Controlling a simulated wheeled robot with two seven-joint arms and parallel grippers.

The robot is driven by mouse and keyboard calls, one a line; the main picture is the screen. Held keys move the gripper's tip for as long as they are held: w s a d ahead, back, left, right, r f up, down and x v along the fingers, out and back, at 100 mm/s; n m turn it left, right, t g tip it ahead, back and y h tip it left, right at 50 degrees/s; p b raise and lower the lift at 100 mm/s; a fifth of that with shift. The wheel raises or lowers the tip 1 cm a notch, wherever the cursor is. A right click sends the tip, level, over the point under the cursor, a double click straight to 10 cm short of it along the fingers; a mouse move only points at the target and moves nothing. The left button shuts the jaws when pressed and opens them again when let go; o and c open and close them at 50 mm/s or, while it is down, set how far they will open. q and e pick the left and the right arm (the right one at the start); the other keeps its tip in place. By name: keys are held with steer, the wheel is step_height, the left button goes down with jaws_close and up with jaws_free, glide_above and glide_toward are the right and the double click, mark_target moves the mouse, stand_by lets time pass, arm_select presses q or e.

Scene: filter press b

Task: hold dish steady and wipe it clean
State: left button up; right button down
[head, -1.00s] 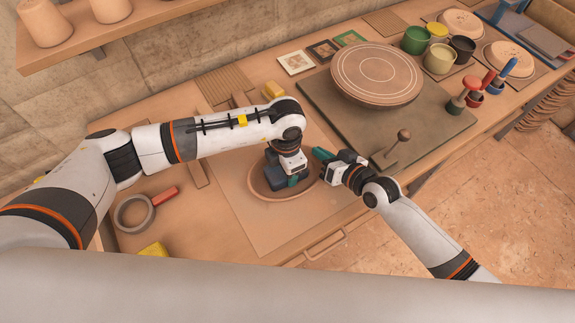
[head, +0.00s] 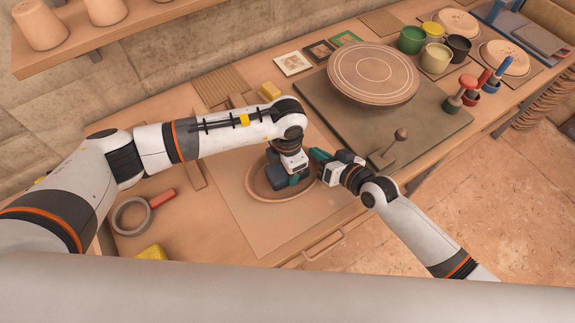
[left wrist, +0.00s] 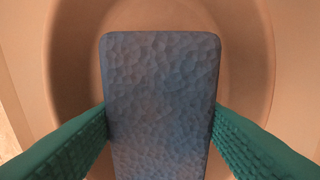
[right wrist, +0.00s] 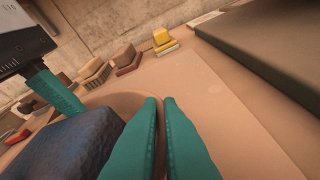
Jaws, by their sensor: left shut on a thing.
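A shallow brown clay dish (head: 253,187) sits on a tan mat; its pale inside and rim fill the left wrist view (left wrist: 255,60). My left gripper (head: 286,181) is inside the dish, shut on a blue textured sponge (left wrist: 160,95), with teal fingers on both its sides. The sponge lies over the dish floor and also shows in the right wrist view (right wrist: 70,148). My right gripper (right wrist: 161,102) is at the dish's right rim, its teal fingers almost together with a thin brown strip of rim between them. The dish's surface under the sponge is hidden.
A round clay disc (head: 373,76) stands on a dark board (head: 430,118) behind right. Cups (head: 411,40) stand at the back right. The mat in front of the dish is clear.

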arm_select(q)
steer(key=shift+s+a, duration=0.45)
steer(key=shift+a, duration=0.25)
steer(key=shift+w+d, duration=0.1)
steer(key=shift+w+d, duration=0.45)
steer(key=shift+d, duration=0.3)
steer(key=shift+a, duration=0.1)
steer(key=shift+s+a, duration=0.5)
steer(key=shift+a, duration=0.2)
steer(key=shift+d, duration=0.1)
